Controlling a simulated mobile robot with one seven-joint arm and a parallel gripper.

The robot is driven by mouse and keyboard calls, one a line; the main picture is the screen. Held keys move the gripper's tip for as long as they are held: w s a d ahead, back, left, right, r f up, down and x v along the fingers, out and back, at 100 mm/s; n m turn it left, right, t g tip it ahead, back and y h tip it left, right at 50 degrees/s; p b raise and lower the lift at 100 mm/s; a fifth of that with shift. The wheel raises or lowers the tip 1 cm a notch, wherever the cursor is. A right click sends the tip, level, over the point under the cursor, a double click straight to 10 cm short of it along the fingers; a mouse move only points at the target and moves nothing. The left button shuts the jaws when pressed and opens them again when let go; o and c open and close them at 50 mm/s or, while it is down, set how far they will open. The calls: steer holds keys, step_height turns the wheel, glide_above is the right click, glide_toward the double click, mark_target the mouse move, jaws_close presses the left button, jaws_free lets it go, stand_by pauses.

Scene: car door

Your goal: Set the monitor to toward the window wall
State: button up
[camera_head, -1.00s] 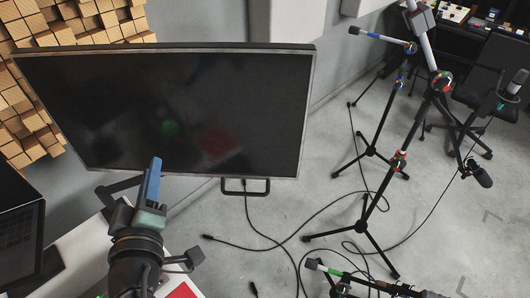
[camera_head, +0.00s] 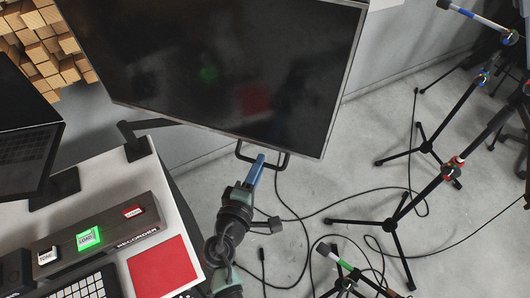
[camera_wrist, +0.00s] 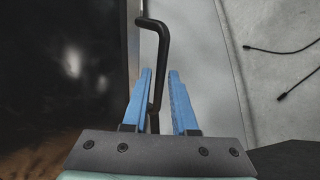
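The monitor (camera_head: 215,75) is a large dark flat screen on a black arm (camera_head: 150,127), tilted in the head view. It fills the left of the wrist view (camera_wrist: 65,75). A black U-shaped handle (camera_head: 282,165) sticks out from its lower edge; it also shows in the wrist view (camera_wrist: 162,45). My gripper (camera_head: 258,160) has its blue fingertips at the handle. In the wrist view, the fingers (camera_wrist: 159,76) are apart, with the handle's bar running down between or just beyond them. I cannot tell whether they touch it. No window is visible.
Microphone stands (camera_head: 395,225) and loose cables (camera_head: 330,205) occupy the floor at right.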

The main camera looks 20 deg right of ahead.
steer(key=x, duration=0.5)
jaws_close()
stand_by(1.4)
